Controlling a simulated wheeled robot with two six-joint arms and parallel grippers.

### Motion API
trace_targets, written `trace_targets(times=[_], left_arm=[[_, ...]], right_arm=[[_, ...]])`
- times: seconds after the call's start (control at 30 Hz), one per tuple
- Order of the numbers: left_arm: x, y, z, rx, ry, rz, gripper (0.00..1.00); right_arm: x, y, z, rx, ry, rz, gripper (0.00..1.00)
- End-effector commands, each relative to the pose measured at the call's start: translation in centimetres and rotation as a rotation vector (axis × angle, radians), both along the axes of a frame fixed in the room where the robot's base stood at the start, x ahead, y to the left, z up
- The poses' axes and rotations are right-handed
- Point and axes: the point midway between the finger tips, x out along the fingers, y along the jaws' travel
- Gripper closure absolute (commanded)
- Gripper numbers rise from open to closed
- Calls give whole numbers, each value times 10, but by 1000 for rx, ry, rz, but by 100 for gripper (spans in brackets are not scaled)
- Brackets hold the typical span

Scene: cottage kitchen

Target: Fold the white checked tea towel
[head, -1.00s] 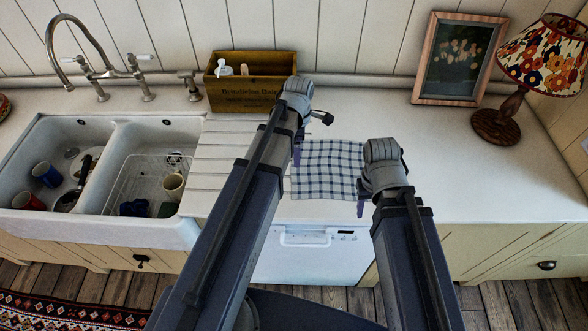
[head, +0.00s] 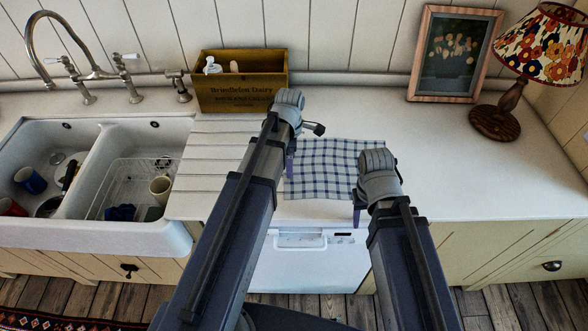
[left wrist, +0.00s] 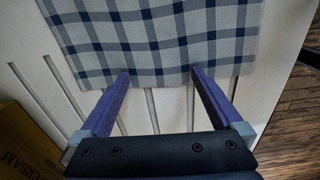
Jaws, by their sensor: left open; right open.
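The white and blue checked tea towel (head: 325,167) lies flat and spread on the pale counter, near its front edge. It also shows in the left wrist view (left wrist: 150,40). My left gripper (head: 291,160) is at the towel's left edge. In the left wrist view its fingers (left wrist: 160,78) are wide apart, with the tips at the towel's edge and nothing held between them. My right gripper (head: 358,212) is at the towel's front right corner, open. Whether its fingers touch the cloth cannot be seen, as the gripper body hides part of that corner.
A double sink (head: 85,225) with mugs and a rack is at the left. A framed picture (head: 452,55) and a lamp (head: 508,105) stand at the back right. The counter right of the towel is clear.

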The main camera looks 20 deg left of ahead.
Motion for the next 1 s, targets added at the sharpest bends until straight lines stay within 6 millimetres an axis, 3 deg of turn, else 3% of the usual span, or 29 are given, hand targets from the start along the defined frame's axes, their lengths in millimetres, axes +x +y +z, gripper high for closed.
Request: trace_targets(times=[0.27,1.0], left_arm=[[0,1,-1,-1,0,-1,0],[0,1,-1,-1,0,-1,42]], right_arm=[[0,0,-1,0,0,0,50],[0,0,-1,0,0,0,50]])
